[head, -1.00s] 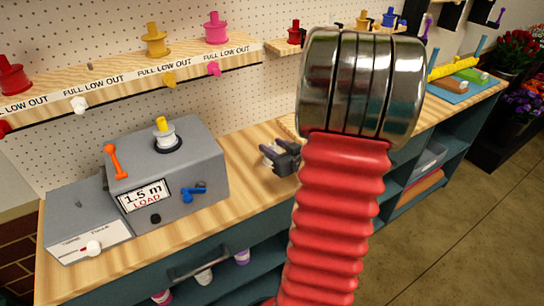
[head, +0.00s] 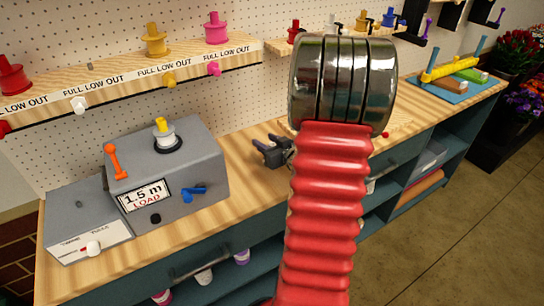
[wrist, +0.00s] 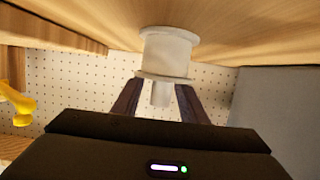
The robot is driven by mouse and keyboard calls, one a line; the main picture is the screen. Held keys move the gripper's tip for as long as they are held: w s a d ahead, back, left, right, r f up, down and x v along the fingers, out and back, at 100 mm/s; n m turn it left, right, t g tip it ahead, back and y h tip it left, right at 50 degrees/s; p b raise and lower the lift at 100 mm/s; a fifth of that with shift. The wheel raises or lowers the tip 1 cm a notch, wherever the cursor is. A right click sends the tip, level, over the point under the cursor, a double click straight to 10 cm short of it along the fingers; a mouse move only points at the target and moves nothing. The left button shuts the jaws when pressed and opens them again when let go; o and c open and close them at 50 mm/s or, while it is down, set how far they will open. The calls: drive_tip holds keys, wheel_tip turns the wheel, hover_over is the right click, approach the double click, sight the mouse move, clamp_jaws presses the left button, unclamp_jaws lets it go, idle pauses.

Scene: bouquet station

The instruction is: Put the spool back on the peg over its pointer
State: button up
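In the wrist view, the picture is upside down, with the bench top above. A pale grey-white spool (wrist: 167,52) stands against the wood, its thin stem pointing at my gripper (wrist: 158,88). The two dark fingers stand on either side of the stem, with visible gaps, so they look open. The flange hides the fingertips. In the head view my gripper (head: 270,151) is low over the bench, right of the grey machine; the spool is hidden there. On the upper shelf, a bare peg (head: 90,66) stands between red and gold spools, over a white pointer (head: 80,105).
Red (head: 12,77), gold (head: 156,42) and pink (head: 215,30) spools stand on the shelf (head: 120,58). Bare bench lies between machine and my arm.

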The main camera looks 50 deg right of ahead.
idle(0.3)
clamp_jaws()
idle(0.3)
